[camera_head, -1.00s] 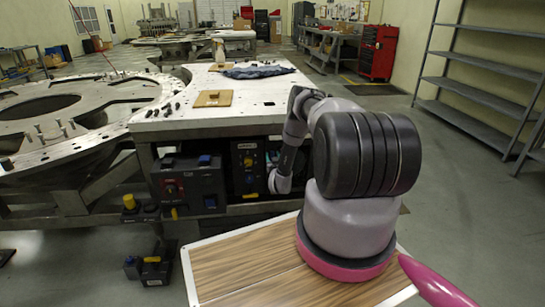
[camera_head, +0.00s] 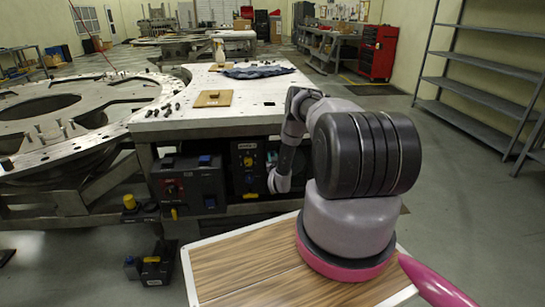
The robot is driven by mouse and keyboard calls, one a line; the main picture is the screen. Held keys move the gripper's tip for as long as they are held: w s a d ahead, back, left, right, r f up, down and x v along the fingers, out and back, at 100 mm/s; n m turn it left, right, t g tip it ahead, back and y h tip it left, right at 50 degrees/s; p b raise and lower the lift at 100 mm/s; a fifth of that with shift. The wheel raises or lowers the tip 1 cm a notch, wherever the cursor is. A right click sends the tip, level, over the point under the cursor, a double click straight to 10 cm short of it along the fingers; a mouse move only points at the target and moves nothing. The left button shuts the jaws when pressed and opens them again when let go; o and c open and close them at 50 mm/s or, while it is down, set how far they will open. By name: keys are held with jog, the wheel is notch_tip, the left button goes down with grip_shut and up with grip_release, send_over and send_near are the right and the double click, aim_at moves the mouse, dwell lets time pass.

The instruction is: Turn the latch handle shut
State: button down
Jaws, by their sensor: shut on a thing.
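My arm reaches down to the front of the steel table, and my gripper (camera_head: 277,181) is low against the control boxes there. It is shut on what seems to be the latch handle. The fingertips and the held part are hidden behind my wrist, so the handle's angle cannot be told. Just left of my gripper is a dark box (camera_head: 240,184) with a yellow knob (camera_head: 248,161) on its face.
The steel table (camera_head: 210,115) bears a wooden block (camera_head: 212,98) and a blue cloth (camera_head: 257,71). A large ring plate (camera_head: 60,112) lies left. Open floor lies right, before metal shelves (camera_head: 480,96).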

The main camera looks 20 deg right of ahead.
jog(key=shift+w+a+f+n, duration=0.1)
jog(key=shift+a+f+n, duration=0.15)
jog(key=shift+n, duration=2.55)
jog(key=shift+a+f+n, duration=0.2)
jog(key=shift+f+n, duration=0.05)
jog(key=shift+n, duration=2.55)
jog(key=shift+w+a+f+n, duration=0.1)
jog(key=shift+a+f+n, duration=0.15)
jog(key=shift+n, duration=2.55)
jog(key=c, duration=0.8)
grip_release()
jog(key=shift+o, duration=0.2)
jog(key=shift+s, duration=0.1)
